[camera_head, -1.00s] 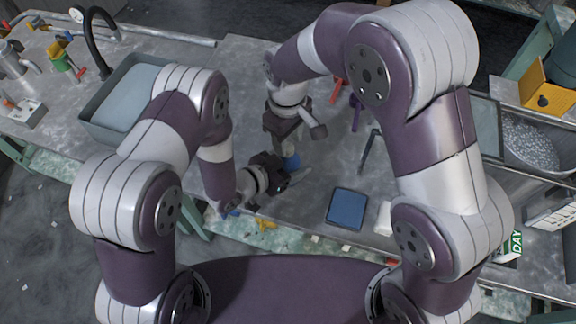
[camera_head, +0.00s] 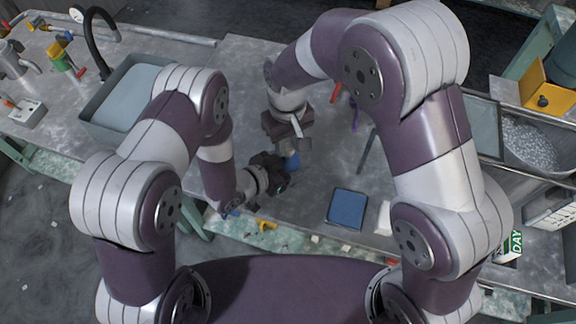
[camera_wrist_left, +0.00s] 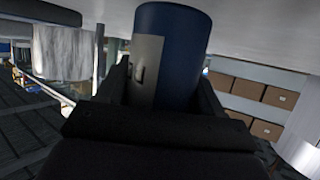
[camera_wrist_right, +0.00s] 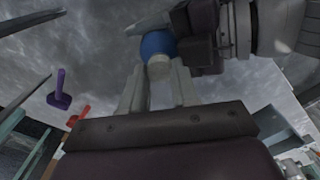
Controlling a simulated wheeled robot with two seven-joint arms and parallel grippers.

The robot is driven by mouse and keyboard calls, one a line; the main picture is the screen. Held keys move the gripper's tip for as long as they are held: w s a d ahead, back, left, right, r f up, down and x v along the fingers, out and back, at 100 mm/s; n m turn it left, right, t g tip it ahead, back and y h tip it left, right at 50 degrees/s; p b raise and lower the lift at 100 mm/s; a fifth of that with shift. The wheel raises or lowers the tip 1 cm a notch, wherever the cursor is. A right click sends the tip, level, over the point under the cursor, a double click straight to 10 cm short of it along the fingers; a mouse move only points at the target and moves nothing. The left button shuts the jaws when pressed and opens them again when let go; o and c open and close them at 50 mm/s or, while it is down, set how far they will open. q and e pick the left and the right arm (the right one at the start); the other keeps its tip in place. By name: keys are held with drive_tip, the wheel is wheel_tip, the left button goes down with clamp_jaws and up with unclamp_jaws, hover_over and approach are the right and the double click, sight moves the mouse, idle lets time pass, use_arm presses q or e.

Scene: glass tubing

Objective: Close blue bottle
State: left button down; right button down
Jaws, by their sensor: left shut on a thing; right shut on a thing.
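The blue bottle (camera_head: 291,162) is held above the bench, mostly hidden by my grippers in the head view. In the left wrist view the bottle (camera_wrist_left: 185,45) fills the space between the fingers, with a pale label on its side. My left gripper (camera_head: 282,170) is shut on the bottle's body from the left. In the right wrist view the bottle (camera_wrist_right: 157,43) has a white cap (camera_wrist_right: 159,68) on the end facing my right gripper. My right gripper (camera_wrist_right: 158,80) is shut on this cap, one finger on each side. Whether the cap is fully seated cannot be told.
A blue square pad (camera_head: 347,208) lies on the bench at the right. A purple item (camera_head: 355,115) and a red item (camera_head: 336,92) lie behind my right gripper. A grey tub (camera_head: 125,98) and black tap stand at the left. A yellow item (camera_head: 267,225) lies near the front edge.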

drive_tip(key=shift+m, duration=0.5)
drive_tip(key=c, duration=0.8)
unclamp_jaws()
drive_tip(key=shift+r, duration=3.75)
use_arm(q)
drive_tip(key=shift+c, duration=0.4)
unclamp_jaws()
drive_tip(key=p+v, duration=0.1)
drive_tip(key=v, duration=1.1)
drive_tip(key=shift+s+a+r, duration=0.15)
drive_tip(key=shift+s+a, duration=0.05)
drive_tip(key=shift+s, duration=0.05)
use_arm(e)
drive_tip(key=shift+r, duration=0.75)
